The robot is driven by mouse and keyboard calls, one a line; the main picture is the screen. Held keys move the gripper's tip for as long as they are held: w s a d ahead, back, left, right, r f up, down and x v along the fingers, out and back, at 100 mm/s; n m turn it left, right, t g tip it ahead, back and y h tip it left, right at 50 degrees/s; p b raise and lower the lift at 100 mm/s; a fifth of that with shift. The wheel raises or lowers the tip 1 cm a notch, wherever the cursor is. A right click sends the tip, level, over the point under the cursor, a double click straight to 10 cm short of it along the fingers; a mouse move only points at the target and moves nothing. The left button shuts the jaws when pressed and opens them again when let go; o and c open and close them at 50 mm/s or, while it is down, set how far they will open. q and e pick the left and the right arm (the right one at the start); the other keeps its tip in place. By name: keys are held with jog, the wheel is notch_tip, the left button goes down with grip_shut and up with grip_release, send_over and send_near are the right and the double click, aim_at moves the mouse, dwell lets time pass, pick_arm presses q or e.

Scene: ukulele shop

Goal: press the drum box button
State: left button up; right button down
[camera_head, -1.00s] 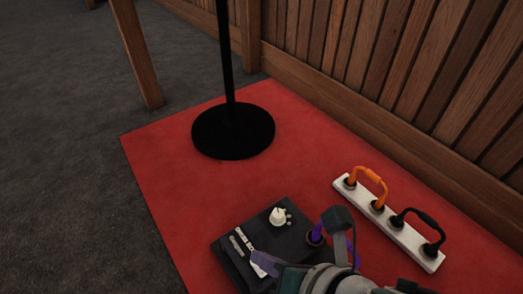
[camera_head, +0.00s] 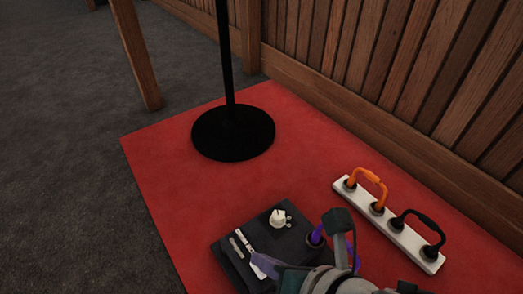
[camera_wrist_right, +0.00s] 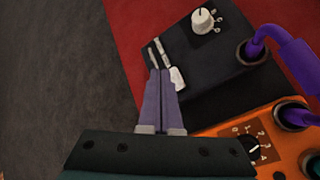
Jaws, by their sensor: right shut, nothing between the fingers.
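The black drum box (camera_head: 240,225) lies on the red mat, with a white knob (camera_head: 279,217) on top. It also shows in the right wrist view (camera_wrist_right: 228,52). Two thin pale strips (camera_wrist_right: 154,54) and a small white pad (camera_wrist_right: 177,78), which looks like a button, lie near its left edge. My right gripper (camera_wrist_right: 166,72) is shut and empty, its purple-grey fingertips over the box beside the strips and the pad. I cannot tell whether they touch. My arm hides the near part of the box in the head view. My left gripper is not in view.
An orange box (camera_wrist_right: 265,150) with a dial is close to my right gripper. A purple cable plug (camera_wrist_right: 255,48) enters the black box. A white strip with orange and black cables (camera_head: 400,232) lies to the right. A round black stand base (camera_head: 233,133) is behind. The red mat (camera_head: 175,185) is clear at left.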

jog(key=shift+f, duration=0.1)
dwell(0.4)
jog(key=shift+f, duration=0.35)
jog(key=shift+f, duration=0.2)
jog(key=shift+r, duration=0.15)
dwell(0.3)
jog(key=shift+r+p, duration=0.5)
jog(key=shift+p, duration=0.2)
jog(key=shift+r, duration=0.1)
notch_tip(320, 180, up, 6)
jog(key=p, duration=0.6)
